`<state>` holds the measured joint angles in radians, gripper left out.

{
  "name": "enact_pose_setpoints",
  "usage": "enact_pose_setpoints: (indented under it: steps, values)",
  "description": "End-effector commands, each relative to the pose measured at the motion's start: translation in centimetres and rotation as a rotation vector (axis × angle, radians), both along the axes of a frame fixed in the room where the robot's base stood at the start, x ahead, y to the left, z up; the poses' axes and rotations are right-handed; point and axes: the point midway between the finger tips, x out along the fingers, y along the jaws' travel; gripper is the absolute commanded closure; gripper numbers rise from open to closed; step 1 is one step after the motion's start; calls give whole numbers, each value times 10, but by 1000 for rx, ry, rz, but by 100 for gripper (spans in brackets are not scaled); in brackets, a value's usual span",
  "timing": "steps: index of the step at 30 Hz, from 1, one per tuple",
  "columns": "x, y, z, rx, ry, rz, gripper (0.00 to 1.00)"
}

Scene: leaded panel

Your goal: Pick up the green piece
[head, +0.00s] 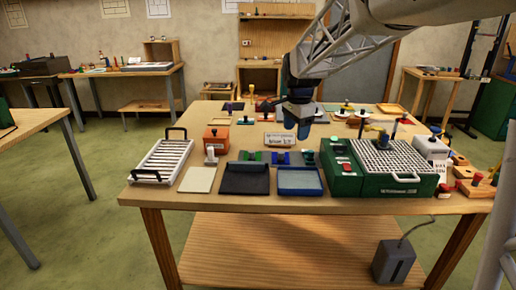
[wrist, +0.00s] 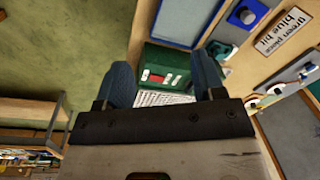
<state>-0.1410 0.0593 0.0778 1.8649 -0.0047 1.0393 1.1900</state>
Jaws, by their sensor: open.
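My gripper (head: 303,128) hangs above the table, behind and above the green piece, pointing down. In the wrist view its two blue fingers (wrist: 165,82) are spread apart, with nothing held between them.
A small sign (head: 278,140) stands behind. A green machine with a ribbed top (head: 402,186) is at right; a white slotted rack (head: 161,161) is at left.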

Motion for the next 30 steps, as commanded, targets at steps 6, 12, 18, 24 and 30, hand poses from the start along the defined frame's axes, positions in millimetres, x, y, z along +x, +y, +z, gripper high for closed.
enact_pose_setpoints:
  steps: [6, 12, 18, 24, 30]
  values:
    - [51, 22, -16, 11, 19, -121, 37]
    - [95, 43, -35, 19, 34, -236, 37]
    - [137, 65, -56, 25, 50, -350, 37]
    - [177, 88, -81, 28, 65, -464, 37]
    - [214, 112, -111, 30, 78, -578, 37]
